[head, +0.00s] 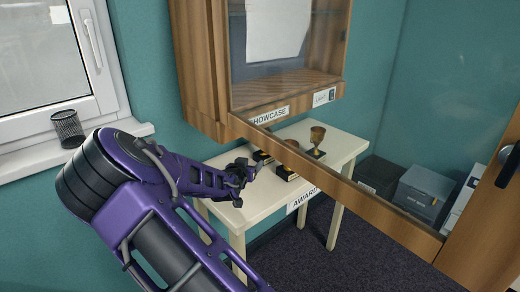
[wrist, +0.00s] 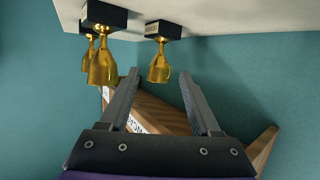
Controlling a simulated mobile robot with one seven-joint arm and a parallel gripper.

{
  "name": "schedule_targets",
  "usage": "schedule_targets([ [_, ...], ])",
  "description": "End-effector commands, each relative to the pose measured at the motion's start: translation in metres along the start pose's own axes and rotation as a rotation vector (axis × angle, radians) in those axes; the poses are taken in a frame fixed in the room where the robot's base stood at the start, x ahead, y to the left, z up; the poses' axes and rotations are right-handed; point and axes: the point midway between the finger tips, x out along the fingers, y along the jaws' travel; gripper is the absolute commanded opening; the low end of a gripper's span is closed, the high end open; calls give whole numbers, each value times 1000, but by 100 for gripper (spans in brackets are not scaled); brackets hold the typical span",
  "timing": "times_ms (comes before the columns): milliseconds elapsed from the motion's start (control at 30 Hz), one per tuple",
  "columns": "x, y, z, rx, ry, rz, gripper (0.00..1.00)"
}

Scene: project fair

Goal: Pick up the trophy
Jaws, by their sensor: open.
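Several gold trophies on black bases stand on the cream table (head: 348,146). One trophy (head: 317,137) shows clearly toward the table's back right; others, including one in the middle (head: 287,172), are partly hidden by the showcase door's wooden frame and my gripper. My gripper (head: 246,171) is open and empty over the table's left part. The wrist view is upside down, with the tabletop (wrist: 230,18) along the top. There, one trophy (wrist: 159,66) appears between the open fingers (wrist: 159,74), beyond their tips. Two more trophies, a near one (wrist: 103,66) and one behind it (wrist: 87,57), are left of the fingers.
A wooden showcase (head: 200,75) hangs above the table. Its open glass door, with a wooden frame (head: 375,205), crosses in front of the table. Dark boxes (head: 422,195) stand at the right. A mesh cup (head: 68,128) is on the windowsill.

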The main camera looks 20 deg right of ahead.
Motion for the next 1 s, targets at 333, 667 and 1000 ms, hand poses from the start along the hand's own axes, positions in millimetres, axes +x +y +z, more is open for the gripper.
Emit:
schedule_targets([
  [333, 51, -3, -4, 8, 23, -4, 64],
  [667, 111, -4, -6, 7, 22, -6, 64],
  [1000, 139, -2, -6, 6, 21, -5, 64],
])
